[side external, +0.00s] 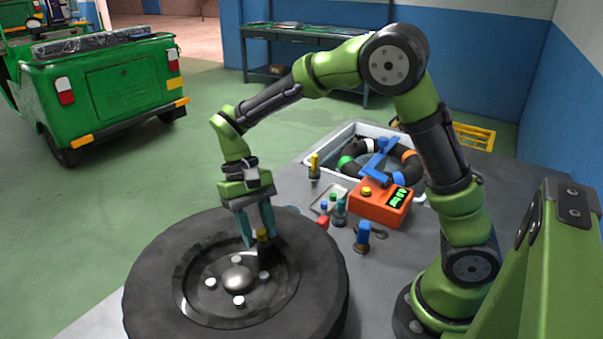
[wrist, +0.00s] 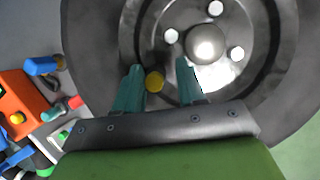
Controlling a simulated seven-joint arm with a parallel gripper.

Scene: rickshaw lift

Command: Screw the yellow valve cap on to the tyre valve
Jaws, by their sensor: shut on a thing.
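The yellow valve cap (side external: 262,235) is at my gripper's fingertips, low over the wheel. It also shows in the wrist view (wrist: 154,82) between the two teal fingers. My gripper (side external: 259,236) points down and is shut on the cap; its fingers also show in the wrist view (wrist: 160,68). The tyre (side external: 150,275) lies flat with its dark rim facing up. The cap is over the rim, between the hub and the tyre's inner edge. The tyre valve cannot be made out clearly under the cap, and I cannot tell whether the two touch.
A silver hub (side external: 238,279) with several bolts rises mid-rim, close to my fingers. On the bench to the right stand an orange gauge box (side external: 381,204), a blue-topped item (side external: 363,235) and a small tray (side external: 329,199). A grey crate (side external: 322,150) holds a dark ring behind.

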